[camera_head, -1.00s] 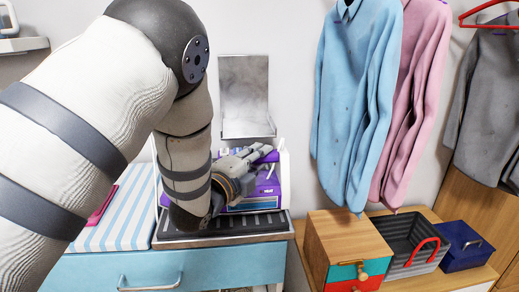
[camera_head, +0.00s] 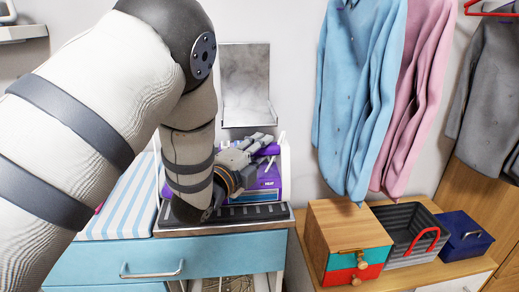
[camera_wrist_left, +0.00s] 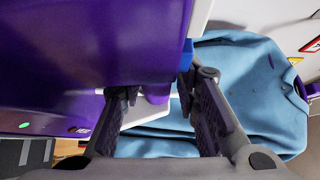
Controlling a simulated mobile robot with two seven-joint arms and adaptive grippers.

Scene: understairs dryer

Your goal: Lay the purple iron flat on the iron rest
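A purple body with a "HEAT" label (camera_head: 268,183), apparently the iron or its housing, stands upright behind the iron rest. The iron rest is a dark ribbed pad (camera_head: 256,211) in a metal tray on the blue drawer unit. My left gripper (camera_head: 262,143) reaches over the rest to the top of the purple body. In the left wrist view the purple surface (camera_wrist_left: 90,40) fills the upper left, and my left gripper's fingers (camera_wrist_left: 155,98) are apart beside it. A small purple part shows between them; I cannot tell whether they touch it. My right gripper is not in view.
A striped ironing pad (camera_head: 122,205) lies left of the rest. A wooden drawer box (camera_head: 340,225), a grey basket (camera_head: 405,222) and a blue box (camera_head: 463,240) stand at right. Blue (camera_head: 358,90) and pink (camera_head: 420,100) shirts hang above. A metal panel (camera_head: 245,80) is on the wall.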

